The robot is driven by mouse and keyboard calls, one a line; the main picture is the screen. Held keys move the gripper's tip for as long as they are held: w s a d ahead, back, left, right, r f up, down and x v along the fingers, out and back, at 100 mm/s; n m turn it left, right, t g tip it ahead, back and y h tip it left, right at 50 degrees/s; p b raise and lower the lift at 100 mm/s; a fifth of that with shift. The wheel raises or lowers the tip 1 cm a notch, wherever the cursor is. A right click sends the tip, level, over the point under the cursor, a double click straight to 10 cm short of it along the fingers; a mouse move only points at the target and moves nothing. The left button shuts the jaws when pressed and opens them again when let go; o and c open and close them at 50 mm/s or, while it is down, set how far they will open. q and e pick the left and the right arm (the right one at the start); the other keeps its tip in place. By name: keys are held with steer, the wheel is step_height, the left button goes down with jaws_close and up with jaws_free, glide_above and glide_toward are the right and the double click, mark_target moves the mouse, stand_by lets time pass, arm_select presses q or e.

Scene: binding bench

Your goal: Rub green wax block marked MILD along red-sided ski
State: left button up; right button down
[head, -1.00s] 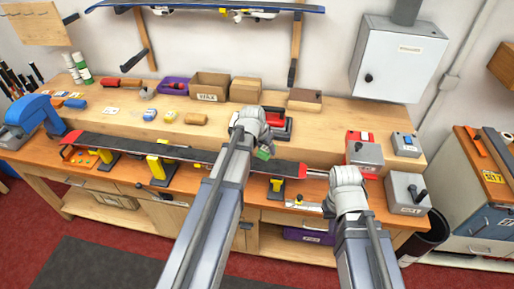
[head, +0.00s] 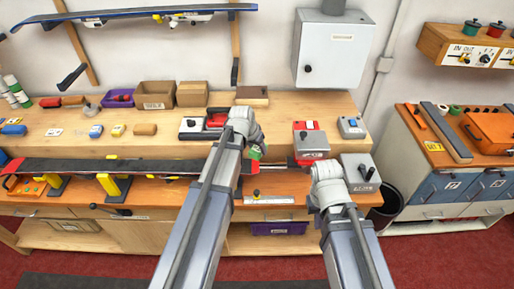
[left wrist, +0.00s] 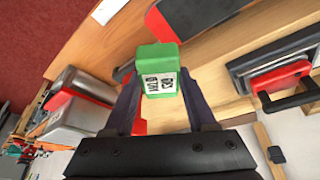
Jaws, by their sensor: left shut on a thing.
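The red-sided ski (head: 140,166) lies along the bench front, dark on top, with a red end at its right. My left gripper (head: 257,146) is shut on the green wax block (head: 256,153), just above and beside that end. In the left wrist view, the block (left wrist: 158,68) sits between the fingers of my left gripper (left wrist: 160,92); its white label is turned sideways and hard to read. The ski's red-edged end (left wrist: 163,25) appears beyond it, with a gap in the picture. My right gripper (head: 303,164) is right of the ski end; its fingers are too unclear to judge.
Yellow-jawed vises (head: 108,185) support the ski. Another grey box (head: 360,172) stands right of my right gripper. A wall cabinet (head: 333,48) hangs above.

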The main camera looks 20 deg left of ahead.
arm_select(q)
steer(key=b, duration=0.5)
glide_above(257, 167)
steer(key=shift+f, duration=2.65)
steer(key=shift+f+b, duration=1)
steer(key=shift+f, duration=0.05)
steer(key=shift+s+a, duration=0.1)
steer(key=shift+s+a+r, duration=0.1)
steer(key=shift+s+a, duration=0.1)
steer(key=shift+a, duration=0.6)
steer(key=shift+s+a+r, duration=0.1)
steer(key=shift+s+a, duration=0.1)
steer(key=shift+a, duration=0.6)
steer(key=shift+a, duration=0.15)
steer(key=shift+s+a+f, duration=0.1)
steer(key=shift+s+a, duration=0.15)
steer(key=shift+a, duration=0.5)
steer(key=shift+s+a+f, duration=0.1)
steer(key=shift+s+a, duration=0.15)
steer(key=shift+a, duration=0.55)
